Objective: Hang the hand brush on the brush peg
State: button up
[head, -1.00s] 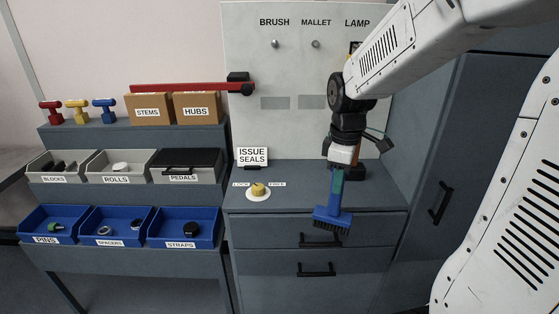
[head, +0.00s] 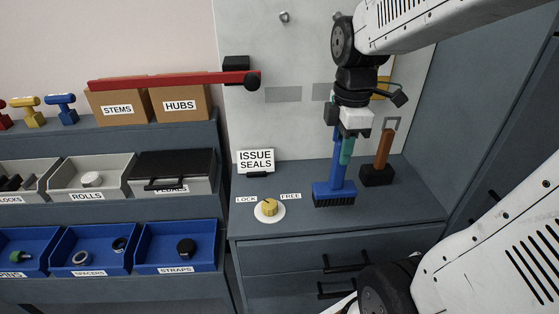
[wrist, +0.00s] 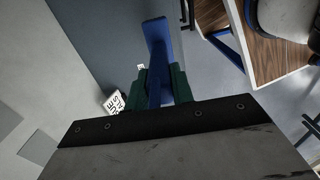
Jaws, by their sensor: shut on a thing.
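The blue hand brush (head: 334,192) hangs upright below my gripper (head: 349,146), bristles down, over the cabinet top. My gripper is shut on its handle; the teal fingers hide part of it. I cannot tell whether the bristles touch the surface. In the wrist view, the blue brush (wrist: 158,38) sits between the dark green fingers (wrist: 162,88). The brush peg (head: 284,16) is the left peg on the pale back panel, up and left of my gripper, empty. Its label is out of the picture now.
A second peg (head: 338,14) is near my arm. An orange-handled tool with a dark head (head: 377,174) stands close right of the brush. A red bar (head: 172,80) reaches in front of the panel. A yellow knob (head: 269,207) and an ISSUE SEALS sign (head: 255,161) are left.

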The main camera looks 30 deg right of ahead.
jog(key=w+f, duration=0.2)
jog(key=w, duration=0.6)
jog(key=w+d+f, duration=0.1)
jog(key=w+f, duration=0.1)
jog(key=w, duration=0.6)
jog(key=shift+d+f, duration=0.2)
jog(key=shift+f, duration=0.4)
jog(key=o, duration=0.8)
jog(key=shift+s, duration=0.1)
jog(key=shift+c, duration=0.2)
